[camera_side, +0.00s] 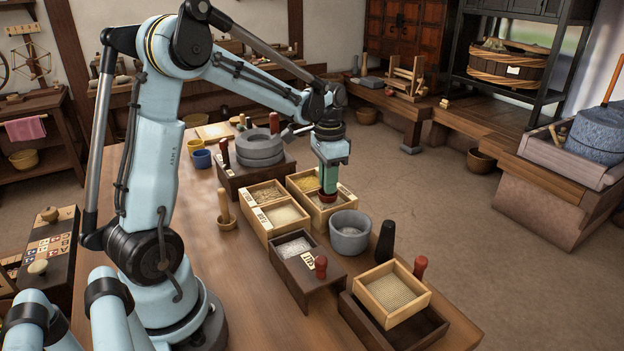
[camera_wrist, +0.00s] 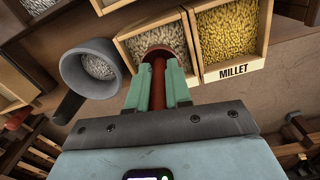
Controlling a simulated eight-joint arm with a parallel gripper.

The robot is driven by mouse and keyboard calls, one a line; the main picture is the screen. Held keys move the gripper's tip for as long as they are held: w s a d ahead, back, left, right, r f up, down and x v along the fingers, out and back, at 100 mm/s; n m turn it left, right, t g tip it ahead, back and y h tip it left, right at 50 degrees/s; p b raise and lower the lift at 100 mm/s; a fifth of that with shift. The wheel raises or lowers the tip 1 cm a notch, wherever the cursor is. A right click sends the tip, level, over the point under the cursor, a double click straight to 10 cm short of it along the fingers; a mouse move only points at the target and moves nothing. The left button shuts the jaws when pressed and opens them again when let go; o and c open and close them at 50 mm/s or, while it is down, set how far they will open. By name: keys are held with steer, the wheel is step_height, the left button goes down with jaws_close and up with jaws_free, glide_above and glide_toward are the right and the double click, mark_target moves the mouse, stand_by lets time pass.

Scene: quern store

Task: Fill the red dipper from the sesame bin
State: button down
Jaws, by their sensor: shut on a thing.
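My gripper (camera_wrist: 158,92) is shut on the upright handle of the red dipper (camera_wrist: 159,72), between its two green fingers. In the side view my gripper (camera_side: 328,178) points straight down, with the dipper (camera_side: 327,197) below it. The dipper's cup is at a bin of pale beige grain (camera_wrist: 148,18), beside the yellow millet bin (camera_wrist: 228,33) labelled MILLET.
A grey mortar (camera_side: 349,234) holding some grain stands close in front of the box. A dark pestle (camera_side: 385,241) is beside it. Another two-part grain box (camera_side: 270,234) stands to the left, and a sieve (camera_side: 393,290) sits at the front right. A stone quern (camera_side: 260,147) stands behind.

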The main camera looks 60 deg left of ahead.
steer(key=shift+f, duration=2)
steer(key=shift+r, duration=4.05)
